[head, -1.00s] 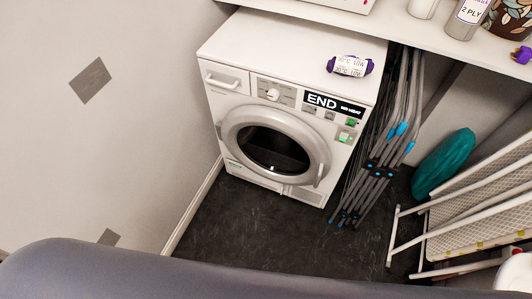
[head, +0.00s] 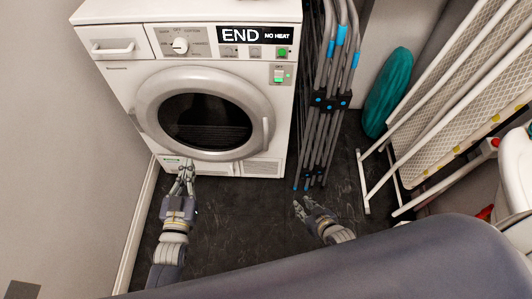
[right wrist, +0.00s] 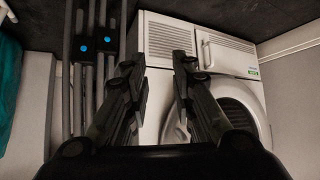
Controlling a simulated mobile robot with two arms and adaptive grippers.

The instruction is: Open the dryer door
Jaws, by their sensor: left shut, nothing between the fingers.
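The white dryer (head: 118,83) stands against the back wall, with its round grey-rimmed door (head: 150,97) shut. The door handle (head: 266,135) is a pale upright grip on the rim's right side. My left gripper (head: 184,166) is shut and empty, in front of the dryer's lower left in the head view. My right gripper (head: 303,203) is open and empty, right of and in front of the dryer, apart from the handle. In the right wrist view its spread fingers (right wrist: 158,68) show before the dryer's lower front (right wrist: 168,42), which appears upside down; part of the door is hidden behind one finger.
Folded grey drying racks (head: 322,102) stand close to the dryer's right side. A teal rounded object (head: 387,92) and white folded frames (head: 440,125) lean further right. The left wall is near. Dark floor (head: 245,225) between my grippers is clear.

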